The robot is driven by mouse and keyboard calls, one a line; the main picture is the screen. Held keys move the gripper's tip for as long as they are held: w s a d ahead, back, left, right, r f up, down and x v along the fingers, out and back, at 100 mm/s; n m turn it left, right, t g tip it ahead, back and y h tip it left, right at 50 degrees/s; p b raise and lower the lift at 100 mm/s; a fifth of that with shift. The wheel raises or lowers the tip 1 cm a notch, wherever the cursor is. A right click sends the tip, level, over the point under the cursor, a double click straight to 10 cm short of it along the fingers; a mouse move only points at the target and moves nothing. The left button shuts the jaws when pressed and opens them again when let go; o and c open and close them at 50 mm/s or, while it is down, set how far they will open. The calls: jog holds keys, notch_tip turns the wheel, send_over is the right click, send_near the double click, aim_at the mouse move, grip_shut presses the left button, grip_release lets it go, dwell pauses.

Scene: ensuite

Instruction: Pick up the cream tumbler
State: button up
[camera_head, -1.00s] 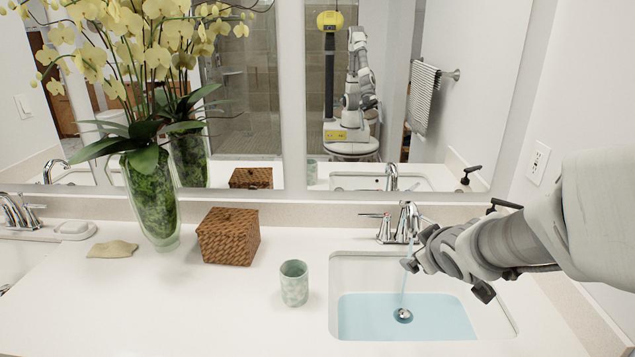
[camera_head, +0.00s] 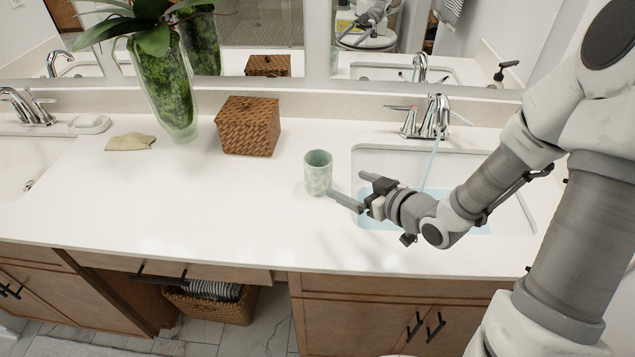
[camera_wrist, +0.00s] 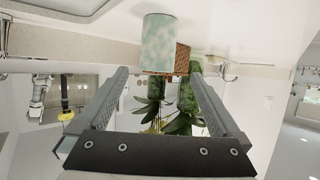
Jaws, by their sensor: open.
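The tumbler (camera_head: 318,174) stands upright on the white counter, left of the sink. It looks pale green with cream mottling. My gripper (camera_head: 345,183) is open and empty, to the right of the tumbler, with its fingers pointing left toward it. The near fingertip overlaps the tumbler's lower right edge in the head view; I cannot tell whether they touch. In the wrist view, which is upside down, the tumbler (camera_wrist: 159,42) lies just beyond the open fingertips (camera_wrist: 158,72), lined up between the two fingers.
A brown woven box (camera_head: 248,126) and a glass vase (camera_head: 173,90) with a plant stand behind and left. A folded cloth (camera_head: 131,142) lies farther left. The sink (camera_head: 505,205) with a running tap (camera_head: 436,118) is under my arm. The counter's front left is clear.

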aim_at(318, 169)
jog(key=x, duration=1.4)
jog(key=shift+w+d, duration=0.1)
jog(key=shift+d, duration=0.1)
jog(key=c, duration=1.5)
jog(key=shift+o, duration=0.2)
jog(key=shift+r, duration=0.15)
